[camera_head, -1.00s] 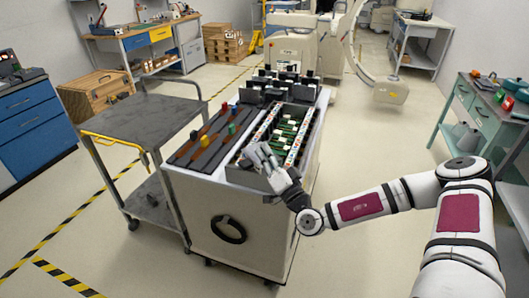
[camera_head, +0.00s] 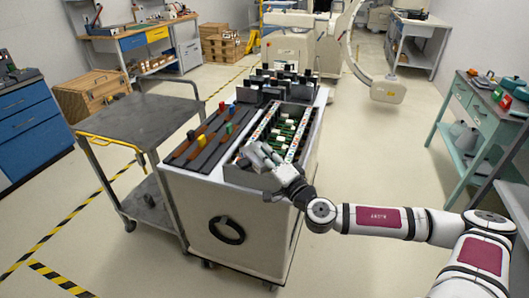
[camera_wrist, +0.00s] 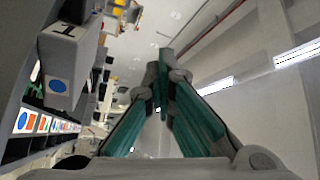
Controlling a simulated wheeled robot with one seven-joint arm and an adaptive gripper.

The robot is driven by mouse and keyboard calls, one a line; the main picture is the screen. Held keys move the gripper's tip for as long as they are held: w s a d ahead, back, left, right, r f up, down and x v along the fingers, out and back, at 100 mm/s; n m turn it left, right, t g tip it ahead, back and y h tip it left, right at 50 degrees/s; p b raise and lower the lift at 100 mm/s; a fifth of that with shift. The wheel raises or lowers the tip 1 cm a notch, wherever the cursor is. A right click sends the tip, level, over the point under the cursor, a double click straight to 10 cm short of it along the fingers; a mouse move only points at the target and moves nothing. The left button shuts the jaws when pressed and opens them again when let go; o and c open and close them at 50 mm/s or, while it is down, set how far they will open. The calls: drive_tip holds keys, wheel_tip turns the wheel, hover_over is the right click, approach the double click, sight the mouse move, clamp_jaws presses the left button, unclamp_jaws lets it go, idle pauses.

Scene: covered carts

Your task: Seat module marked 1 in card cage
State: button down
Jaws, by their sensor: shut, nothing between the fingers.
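The card cage (camera_head: 245,177) is an open box in the right half of the white cart's top, with green boards and pale blocks inside. My gripper (camera_head: 254,153) is shut and empty over the near end of the cage. In the wrist view its teal-padded fingers (camera_wrist: 163,60) meet at the tips. A grey block (camera_wrist: 66,70) with a blue dot and a dark mark, possibly a 1, stands close by at the left of that view, apart from the fingers. In the head view my gripper hides part of the cage's near end, and I cannot make out a number there.
Black upright parts (camera_head: 285,83) stand at the cart's far end. A grey trolley (camera_head: 140,122) stands close on the left. Open floor lies to the right, before a green bench (camera_head: 474,115).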

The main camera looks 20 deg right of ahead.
drive_tip(key=shift+s+m+p, duration=0.1)
drive_tip(key=shift+m+p, duration=0.2)
drive_tip(key=shift+m, duration=0.2)
drive_tip(key=shift+s+d+m+g+y+p, duration=0.15)
drive_tip(key=shift+m+g+y+p, duration=0.15)
drive_tip(key=shift+m+g+p, duration=0.35)
drive_tip(key=shift+f, duration=0.7)
idle(0.3)
drive_tip(key=shift+r, duration=0.15)
drive_tip(key=shift+r+p, duration=2.5)
drive_tip(key=shift+r, duration=0.45)
drive_tip(key=shift+f, duration=0.75)
idle(0.3)
drive_tip(key=c, duration=1.9)
unclamp_jaws()
